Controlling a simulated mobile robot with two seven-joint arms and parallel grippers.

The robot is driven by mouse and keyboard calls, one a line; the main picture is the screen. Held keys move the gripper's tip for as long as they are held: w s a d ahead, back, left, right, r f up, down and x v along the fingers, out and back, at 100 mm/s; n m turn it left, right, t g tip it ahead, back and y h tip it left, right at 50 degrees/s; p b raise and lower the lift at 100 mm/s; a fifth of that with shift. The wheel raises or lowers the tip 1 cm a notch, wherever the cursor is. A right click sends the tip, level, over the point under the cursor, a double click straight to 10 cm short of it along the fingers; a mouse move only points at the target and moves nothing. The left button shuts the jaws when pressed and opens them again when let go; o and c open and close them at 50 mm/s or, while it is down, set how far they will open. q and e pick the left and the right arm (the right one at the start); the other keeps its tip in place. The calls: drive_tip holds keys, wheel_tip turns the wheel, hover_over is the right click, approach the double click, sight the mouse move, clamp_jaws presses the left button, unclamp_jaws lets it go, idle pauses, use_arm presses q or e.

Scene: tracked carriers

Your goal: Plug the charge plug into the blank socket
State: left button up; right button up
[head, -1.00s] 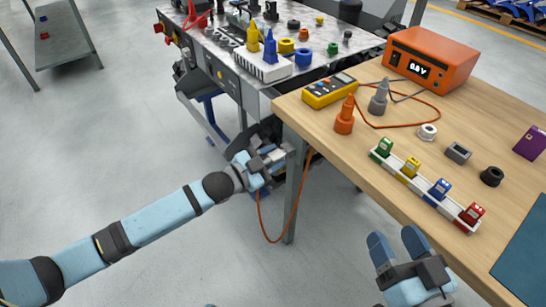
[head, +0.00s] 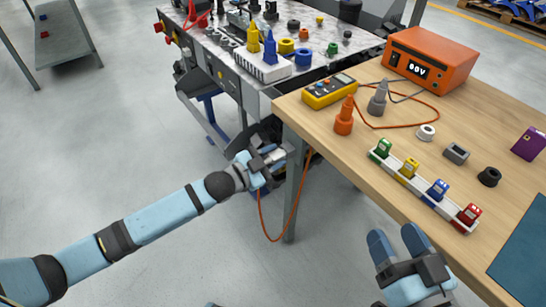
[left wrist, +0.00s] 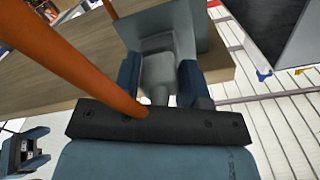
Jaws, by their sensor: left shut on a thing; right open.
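My left gripper (head: 275,158) is shut on a grey charge plug, beside the carrier's near end and the bench's left corner. In the left wrist view the grey plug (left wrist: 158,72) sits between its fingers, with a thick orange cable (left wrist: 75,58) running past. The plug's front is close to a grey plate (left wrist: 135,28); I cannot tell whether it is seated. The cable also hangs in a loop (head: 272,238) below the bench in the head view. The blank socket cannot be made out. My right gripper (head: 396,238) is open and empty, in front of the bench's near edge.
The carrier (head: 225,42) stands behind.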

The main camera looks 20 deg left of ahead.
use_arm(q)
drive_tip(key=shift+w+d, duration=0.1)
drive_tip(key=shift+w, duration=0.05)
use_arm(e)
drive_tip(key=shift+r, duration=0.1)
use_arm(q)
drive_tip(key=o, duration=1)
use_arm(e)
drive_tip(key=shift+d, duration=0.1)
use_arm(q)
drive_tip(key=p+v, duration=0.3)
drive_tip(key=v, duration=1)
drive_tip(key=shift+s+a, duration=0.25)
drive_tip(key=shift+s, duration=0.05)
use_arm(e)
drive_tip(key=d+f+g+h, duration=0.1)
drive_tip(key=d+f+h, duration=0.2)
drive_tip(key=f, duration=0.4)
drive_tip(key=shift+s+m+g, duration=0.25)
drive_tip(key=shift+m+g, duration=0.05)
